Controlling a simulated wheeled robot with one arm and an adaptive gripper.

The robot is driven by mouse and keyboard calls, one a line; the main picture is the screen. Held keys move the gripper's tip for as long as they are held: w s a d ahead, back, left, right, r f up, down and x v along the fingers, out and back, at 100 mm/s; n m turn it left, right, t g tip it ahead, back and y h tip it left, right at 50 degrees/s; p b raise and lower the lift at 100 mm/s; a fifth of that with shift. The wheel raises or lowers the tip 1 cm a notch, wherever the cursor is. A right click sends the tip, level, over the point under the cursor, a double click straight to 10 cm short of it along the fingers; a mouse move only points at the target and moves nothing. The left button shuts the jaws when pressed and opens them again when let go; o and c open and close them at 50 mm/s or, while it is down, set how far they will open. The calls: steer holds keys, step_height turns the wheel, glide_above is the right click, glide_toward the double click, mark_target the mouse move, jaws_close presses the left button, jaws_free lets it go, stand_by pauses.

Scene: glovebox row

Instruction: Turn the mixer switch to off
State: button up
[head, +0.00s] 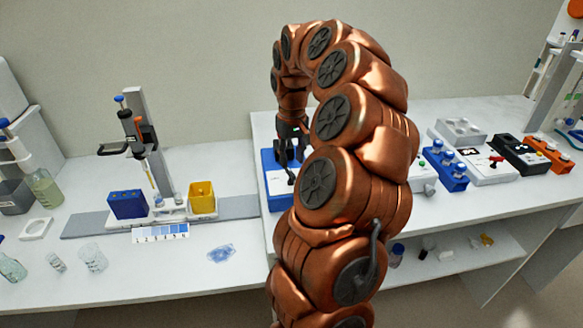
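My gripper (289,158) is black and points down at the end of my copper-coloured arm. It is over a blue box with a pale top panel (275,183) on the white bench, left of my arm. The gripper and arm cover part of this box. I cannot tell whether the fingers touch it or how far apart they are. No mixer label is readable, so I cannot tell for sure which device is the mixer. A white device with a red lever (492,160) stands to the right, next to a black device (518,155). My gripper is far from both.
A blue rack with vials (446,168) and an orange block (549,157) stand on the right bench. On the left bench are a stand (140,140), a blue block (127,205), a yellow container (202,197) and glassware. My arm hides the bench middle.

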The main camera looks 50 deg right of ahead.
mark_target(292, 173)
steer(key=shift+f+p, duration=0.55)
steer(key=shift+f, duration=1.8)
jaws_close()
